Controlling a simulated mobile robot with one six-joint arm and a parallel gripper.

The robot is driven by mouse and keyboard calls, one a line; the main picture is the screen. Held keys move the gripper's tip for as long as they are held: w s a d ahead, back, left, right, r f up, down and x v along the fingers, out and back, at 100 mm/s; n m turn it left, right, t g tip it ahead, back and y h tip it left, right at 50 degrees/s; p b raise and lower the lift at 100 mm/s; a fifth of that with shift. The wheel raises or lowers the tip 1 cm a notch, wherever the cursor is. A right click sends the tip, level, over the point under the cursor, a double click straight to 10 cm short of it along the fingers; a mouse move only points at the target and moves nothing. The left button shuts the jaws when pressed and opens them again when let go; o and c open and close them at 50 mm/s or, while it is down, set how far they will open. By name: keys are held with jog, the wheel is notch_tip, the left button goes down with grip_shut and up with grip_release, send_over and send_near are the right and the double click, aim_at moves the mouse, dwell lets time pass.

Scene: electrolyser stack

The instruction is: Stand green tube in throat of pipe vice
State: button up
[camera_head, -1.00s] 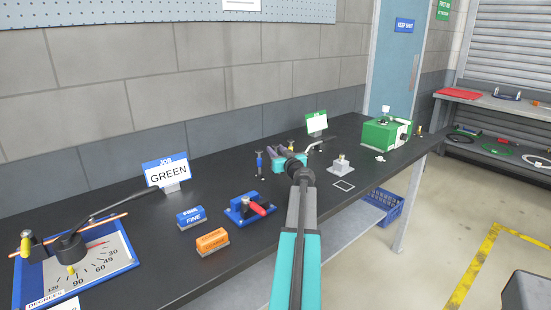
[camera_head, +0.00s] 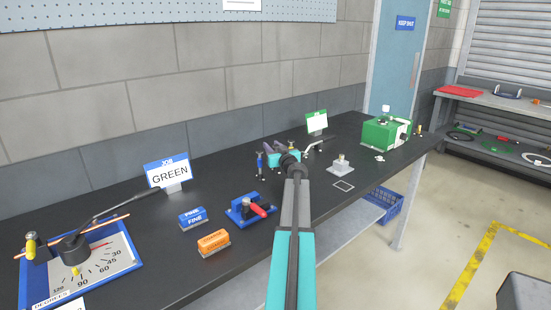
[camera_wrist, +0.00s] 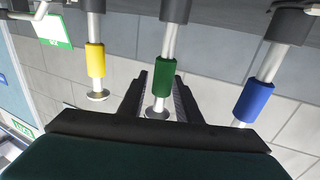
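The green tube (camera_wrist: 165,80) is a silver rod with a green sleeve, at the middle of the wrist view, which looks upside down. A yellow-sleeved tube (camera_wrist: 95,60) and a blue-sleeved tube (camera_wrist: 255,100) flank it. My gripper (camera_wrist: 160,82) is open, its dark fingers on either side of the green tube; I cannot tell if they touch it. In the head view my gripper (camera_head: 283,153) is at the tubes, hiding the green one; the blue tube (camera_head: 260,165) shows to its left. A blue fixture with a red handle (camera_head: 243,212), perhaps the pipe vice, stands nearer on the bench.
The sign (camera_head: 168,172) reads GREEN. Blue (camera_head: 192,217) and orange (camera_head: 213,242) blocks lie near the blue fixture. A grey block (camera_head: 341,166) and green machine (camera_head: 385,135) stand right. An angle-marked board (camera_head: 100,262) is left. The bench front between is partly clear.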

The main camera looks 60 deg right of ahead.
grip_shut()
jog(key=shift+r, duration=0.1)
dwell(0.4)
jog(key=s+a+r+b, duration=0.2)
jog(key=s+a, duration=0.1)
jog(key=s, duration=0.4)
jog(key=s+a+r+b, duration=0.2)
jog(key=s+a+b, duration=0.1)
jog(key=s, duration=0.4)
jog(key=shift+s+a+r, duration=0.25)
jog(key=shift+a+r, duration=0.15)
jog(key=shift+a, duration=0.05)
jog(key=shift+s, duration=0.1)
dwell(0.6)
